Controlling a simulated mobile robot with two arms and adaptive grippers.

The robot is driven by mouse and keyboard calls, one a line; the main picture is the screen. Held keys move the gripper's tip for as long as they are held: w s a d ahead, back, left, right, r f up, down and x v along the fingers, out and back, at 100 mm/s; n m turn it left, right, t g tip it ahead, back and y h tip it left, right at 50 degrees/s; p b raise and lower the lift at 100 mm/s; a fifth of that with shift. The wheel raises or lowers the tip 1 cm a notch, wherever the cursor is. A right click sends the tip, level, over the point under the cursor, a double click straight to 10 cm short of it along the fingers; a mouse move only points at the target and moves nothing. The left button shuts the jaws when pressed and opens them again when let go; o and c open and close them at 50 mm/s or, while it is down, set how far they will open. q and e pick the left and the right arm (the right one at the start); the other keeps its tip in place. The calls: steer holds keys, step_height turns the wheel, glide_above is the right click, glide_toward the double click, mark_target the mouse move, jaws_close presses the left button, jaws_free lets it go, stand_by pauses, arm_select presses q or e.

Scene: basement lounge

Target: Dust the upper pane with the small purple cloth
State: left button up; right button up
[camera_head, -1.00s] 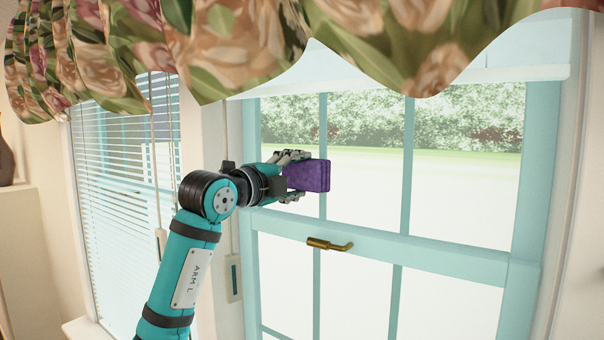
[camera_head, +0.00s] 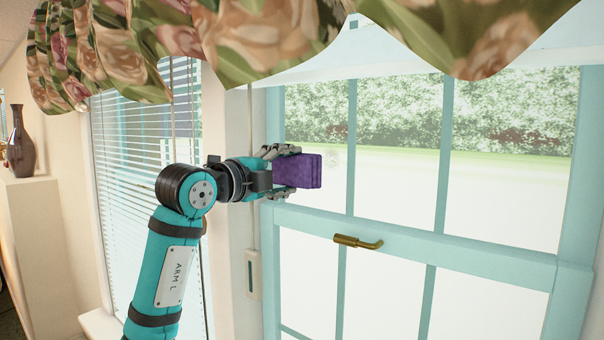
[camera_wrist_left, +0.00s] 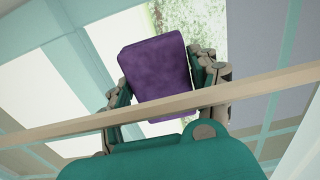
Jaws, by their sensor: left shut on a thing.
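My left gripper (camera_head: 283,172) is shut on the small purple cloth (camera_head: 306,171), a folded block held upright between its fingers. The cloth also shows in the left wrist view (camera_wrist_left: 157,76), with fingers on both sides. The upper pane (camera_head: 396,158) is divided by teal vertical bars, with hedge and pale ground behind it. The cloth is in front of its left part, just above the middle rail; I cannot tell if it touches the glass. My right gripper is not in view.
A brass latch (camera_head: 357,242) sticks out from the middle rail (camera_head: 465,255). A floral valance (camera_head: 270,35) hangs over the window top. Blinds (camera_head: 135,190) cover another window at left. A dark vase (camera_head: 20,150) stands on a pale ledge at far left.

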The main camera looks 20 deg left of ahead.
arm_select(q)
steer(key=shift+s+d+r, duration=0.2)
steer(key=shift+s+d, duration=0.05)
steer(key=shift+s, duration=0.35)
steer(key=shift+s+d+r, duration=0.15)
steer(key=shift+s+d, duration=0.05)
steer(key=shift+s, duration=0.35)
steer(key=shift+s+d+r, duration=0.1)
steer(key=shift+s, duration=0.25)
steer(key=shift+w+a+f, duration=0.25)
steer(key=shift+w, duration=0.1)
steer(key=shift+s+d+b, duration=0.1)
steer(key=shift+s+b, duration=0.25)
steer(key=shift+v, duration=0.95)
steer(key=shift+s+b, duration=0.3)
steer(key=shift+b, duration=0.05)
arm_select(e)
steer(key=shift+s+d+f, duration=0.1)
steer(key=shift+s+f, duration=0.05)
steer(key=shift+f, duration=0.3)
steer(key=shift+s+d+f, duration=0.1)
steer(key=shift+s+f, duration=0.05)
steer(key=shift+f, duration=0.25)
arm_select(q)
steer(key=shift+w+r, duration=0.1)
